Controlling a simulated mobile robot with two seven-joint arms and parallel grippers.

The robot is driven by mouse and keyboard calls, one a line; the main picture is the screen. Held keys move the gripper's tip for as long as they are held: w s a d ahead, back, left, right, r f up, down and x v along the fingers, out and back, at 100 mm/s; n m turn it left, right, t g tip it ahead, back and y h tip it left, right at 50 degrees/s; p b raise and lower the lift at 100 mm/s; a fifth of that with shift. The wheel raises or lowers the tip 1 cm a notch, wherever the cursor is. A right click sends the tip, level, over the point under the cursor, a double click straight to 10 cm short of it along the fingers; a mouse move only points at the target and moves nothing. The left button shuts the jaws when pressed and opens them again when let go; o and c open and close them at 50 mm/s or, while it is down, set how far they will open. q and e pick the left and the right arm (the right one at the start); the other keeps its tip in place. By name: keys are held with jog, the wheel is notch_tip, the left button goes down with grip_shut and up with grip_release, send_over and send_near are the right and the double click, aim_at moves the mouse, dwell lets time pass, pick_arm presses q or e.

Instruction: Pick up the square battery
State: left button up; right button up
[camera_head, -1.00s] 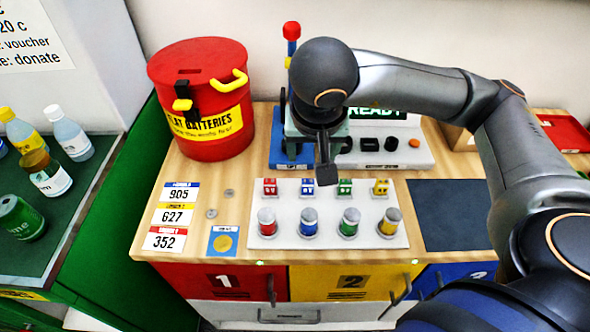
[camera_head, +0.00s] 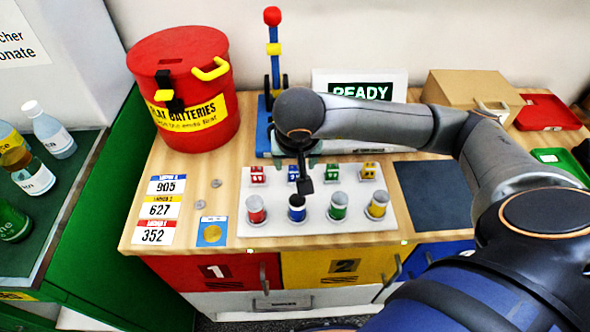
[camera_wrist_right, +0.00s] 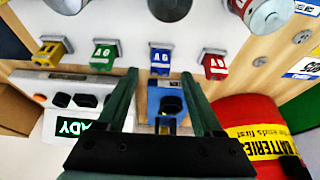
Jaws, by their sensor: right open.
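Small square batteries stand in a row on the white board (camera_head: 277,224): red (camera_head: 257,174), blue (camera_head: 293,172), green (camera_head: 333,172) and yellow (camera_head: 369,171). The task does not give a colour. My right gripper (camera_head: 304,182) hangs over the board by the blue square battery and partly covers it. In the right wrist view the gripper (camera_wrist_right: 159,75) is open, and the blue square battery (camera_wrist_right: 160,60) shows between and just beyond its fingertips. The red (camera_wrist_right: 214,67) and green (camera_wrist_right: 103,54) ones lie outside the fingers. My left gripper is out of view.
Round batteries, such as the blue one (camera_head: 297,208), stand in front of the square row. A red bin (camera_head: 190,125) is at the left. A blue stand (camera_head: 274,75) and the READY panel (camera_head: 358,88) are behind. A dark mat (camera_head: 433,190) on the right is bare.

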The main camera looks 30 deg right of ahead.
jog(key=shift+w+d+f, duration=0.15)
jog(key=shift+w+f, duration=0.1)
jog(key=shift+f, duration=0.4)
grip_shut()
